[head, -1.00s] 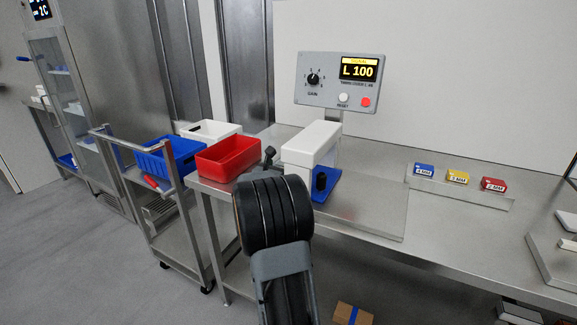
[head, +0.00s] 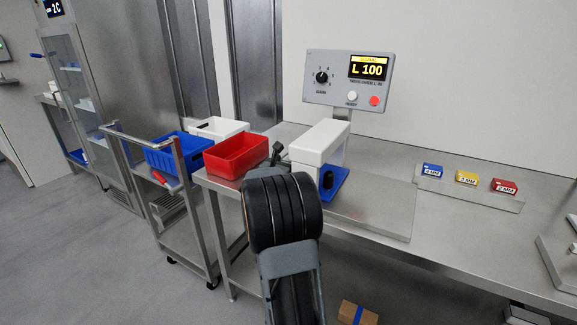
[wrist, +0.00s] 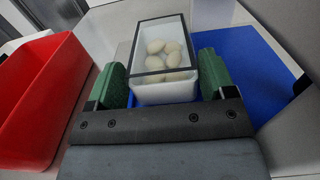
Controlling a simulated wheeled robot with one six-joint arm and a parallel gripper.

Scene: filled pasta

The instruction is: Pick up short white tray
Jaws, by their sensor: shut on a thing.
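A white tray (wrist: 165,92) with a dark-framed top and several pale, rounded pasta pieces inside shows in the wrist view. My gripper (wrist: 163,85) has its green fingers on either side of the tray's near part and is shut on it. Blue shows beneath the tray's near end and beside it on the right. In the head view my dark wrist hides the gripper and the held tray. Another white tray (head: 218,122) stands at the back left, behind the red bin.
A red bin (head: 236,155) stands close left of my gripper, also in the wrist view (wrist: 35,105). A blue crate (head: 165,160) sits on the cart at left. A white box-shaped unit (head: 320,143) with a blue base stands just right. The steel table (head: 450,235) is mostly clear toward the right.

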